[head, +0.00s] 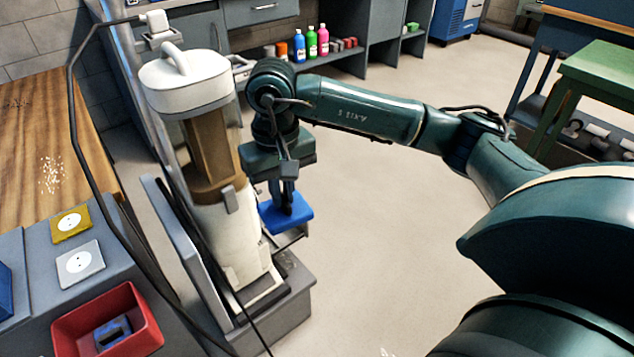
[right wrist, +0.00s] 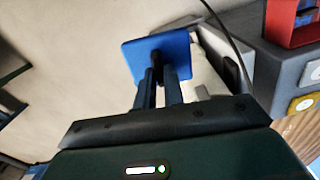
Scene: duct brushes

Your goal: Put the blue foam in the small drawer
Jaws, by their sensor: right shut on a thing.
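The blue foam (head: 286,213) is a flat blue block held in my right gripper (head: 287,194), which points down beside a white upright vacuum-like machine. In the right wrist view the foam (right wrist: 150,50) sits at the tips of the two fingers (right wrist: 159,78), with a dark part between them. A grey drawer front (head: 262,10) with a handle shows at the top of the head view, shut; I cannot tell if it is the small drawer. My left gripper is not in view.
The white machine (head: 190,85) with a clear canister stands close left of my right gripper. A red bin (head: 65,338) with a blue and dark thing lies at lower left. Coloured bottles (head: 311,44) stand on a back shelf. The floor to the right is open.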

